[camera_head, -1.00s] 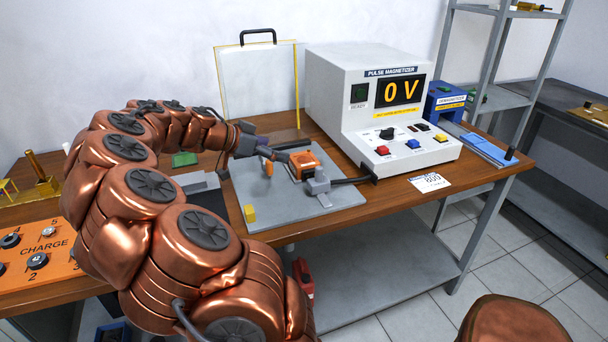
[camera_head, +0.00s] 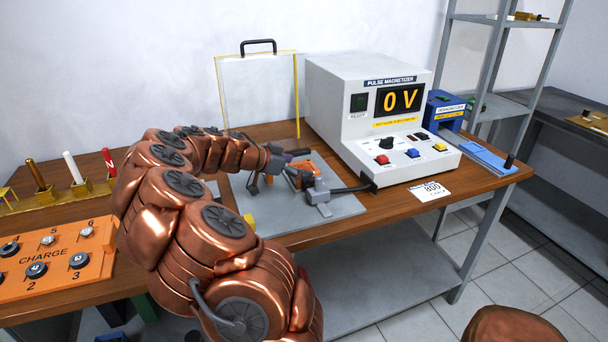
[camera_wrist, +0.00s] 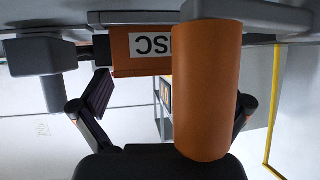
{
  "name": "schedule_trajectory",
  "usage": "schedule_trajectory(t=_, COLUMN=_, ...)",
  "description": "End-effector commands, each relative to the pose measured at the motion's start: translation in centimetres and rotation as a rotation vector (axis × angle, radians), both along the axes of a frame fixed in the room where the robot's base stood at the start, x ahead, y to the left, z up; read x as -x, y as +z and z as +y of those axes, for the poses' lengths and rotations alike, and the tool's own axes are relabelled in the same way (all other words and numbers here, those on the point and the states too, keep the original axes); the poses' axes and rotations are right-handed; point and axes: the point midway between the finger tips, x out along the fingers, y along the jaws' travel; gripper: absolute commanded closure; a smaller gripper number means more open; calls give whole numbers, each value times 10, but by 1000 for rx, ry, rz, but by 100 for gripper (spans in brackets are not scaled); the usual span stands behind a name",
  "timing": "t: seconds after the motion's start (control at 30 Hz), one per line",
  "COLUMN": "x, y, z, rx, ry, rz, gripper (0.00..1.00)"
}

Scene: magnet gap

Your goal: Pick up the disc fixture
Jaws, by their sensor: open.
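The orange fixture block (camera_head: 306,168) sits on the grey plate (camera_head: 345,207) in front of the magnetizer, partly hidden by my gripper. In the wrist view, which looks upside down, an orange block (camera_wrist: 142,65) carries a white label partly reading "DISC". A thick orange cylinder (camera_wrist: 206,95), apparently the handle, stands in front of it. My gripper (camera_head: 278,172) is open at the fixture's left side. In the wrist view my gripper (camera_wrist: 176,95) has one finger on each side of the cylinder, with a visible gap at the left; contact at the right is unclear.
A grey clamp (camera_head: 318,191) with a cable stands beside the fixture. The pulse magnetizer (camera_head: 370,110) reads 0 V behind it. A yellow block (camera_head: 249,219) lies at the plate's front left. An orange CHARGE panel (camera_head: 60,262) is at the left. The plate's right front is clear.

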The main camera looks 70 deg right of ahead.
Motion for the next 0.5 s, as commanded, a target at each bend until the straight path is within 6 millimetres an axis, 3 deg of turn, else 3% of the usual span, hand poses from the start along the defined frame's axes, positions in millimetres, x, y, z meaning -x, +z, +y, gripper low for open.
schedule_trajectory(t=0.2, x=1, y=-1, z=-1, rx=0, ry=1, rz=0, gripper=0)
schedule_trajectory(t=0.5, x=0, y=-1, z=-1, rx=-1, ry=0, rz=-1, gripper=31)
